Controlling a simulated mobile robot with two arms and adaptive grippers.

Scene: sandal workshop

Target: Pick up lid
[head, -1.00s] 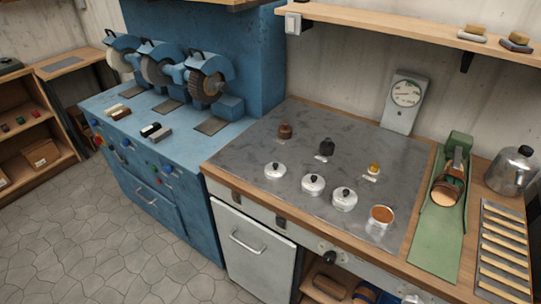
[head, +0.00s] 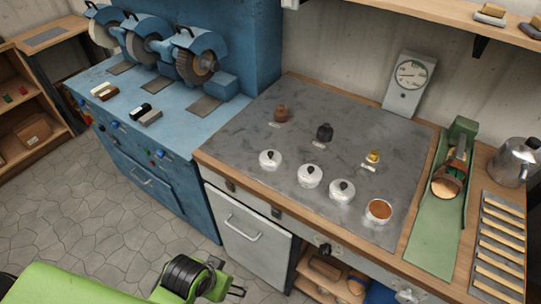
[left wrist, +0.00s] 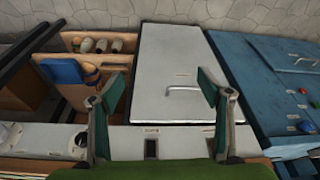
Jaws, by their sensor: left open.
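Three round silvery lids with small dark knobs sit in a row on the grey worktop in the head view: the left lid (head: 270,160), the middle lid (head: 309,176) and the right lid (head: 342,191). I cannot tell whether each covers a tin. An open tin (head: 378,211) with orange-brown contents stands at the right end of the row. My left gripper (head: 240,291) is low at the bottom of the head view, in front of the grey cabinet and apart from the lids. In the left wrist view the left gripper (left wrist: 165,88) is open and empty. My right gripper is not in view.
Brown (head: 283,114), black (head: 324,132) and yellow (head: 373,157) small items stand behind the lids. A dial gauge (head: 411,75), a green stand (head: 433,235) and a metal kettle (head: 514,162) are at right. A blue grinder bench (head: 185,120) is at left.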

